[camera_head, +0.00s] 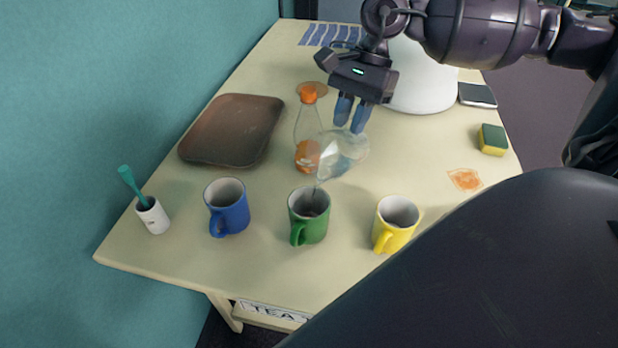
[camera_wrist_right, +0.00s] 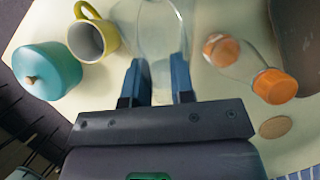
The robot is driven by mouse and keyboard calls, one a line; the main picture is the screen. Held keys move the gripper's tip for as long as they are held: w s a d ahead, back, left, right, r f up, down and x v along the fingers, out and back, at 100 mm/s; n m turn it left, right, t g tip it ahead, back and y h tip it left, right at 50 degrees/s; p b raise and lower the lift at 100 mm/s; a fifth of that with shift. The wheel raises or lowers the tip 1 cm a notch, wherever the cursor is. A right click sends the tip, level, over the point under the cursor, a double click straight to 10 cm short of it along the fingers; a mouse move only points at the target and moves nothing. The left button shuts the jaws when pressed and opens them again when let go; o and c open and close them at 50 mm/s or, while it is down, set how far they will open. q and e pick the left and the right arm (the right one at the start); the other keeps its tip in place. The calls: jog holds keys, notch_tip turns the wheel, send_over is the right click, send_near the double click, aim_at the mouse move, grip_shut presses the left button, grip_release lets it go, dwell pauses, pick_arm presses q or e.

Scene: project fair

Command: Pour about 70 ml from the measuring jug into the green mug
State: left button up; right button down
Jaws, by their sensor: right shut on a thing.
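The clear measuring jug (camera_head: 343,157) is held tilted, its lower end just above the green mug (camera_head: 308,225). A thin streak runs from the jug's lip into the mug's mouth. The green mug stands upright, handle to the front left. I cannot read the jug's level or the amount in the mug. My right gripper (camera_head: 351,113) is shut on the jug. In the right wrist view, the jug (camera_wrist_right: 160,35) sits between the fingers (camera_wrist_right: 154,82), and I cannot make out the green mug. My left gripper is not in view.
A bottle with an orange cap (camera_head: 307,94) stands close left of the jug. The blue mug (camera_head: 230,213) and yellow mug (camera_head: 396,228) flank the green mug. A brown tray (camera_head: 232,130) lies left. A teal lidded pot (camera_wrist_right: 48,72) shows in the wrist view. A sponge (camera_head: 492,140) lies right.

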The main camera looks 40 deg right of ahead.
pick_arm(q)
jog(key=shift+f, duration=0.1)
pick_arm(e)
jog(key=shift+a+r, duration=0.1)
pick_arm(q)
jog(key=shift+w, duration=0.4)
pick_arm(e)
jog(key=shift+a+r+h, duration=0.15)
jog(key=shift+h, duration=0.25)
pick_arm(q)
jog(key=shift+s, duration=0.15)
pick_arm(e)
jog(key=shift+a+r, duration=0.1)
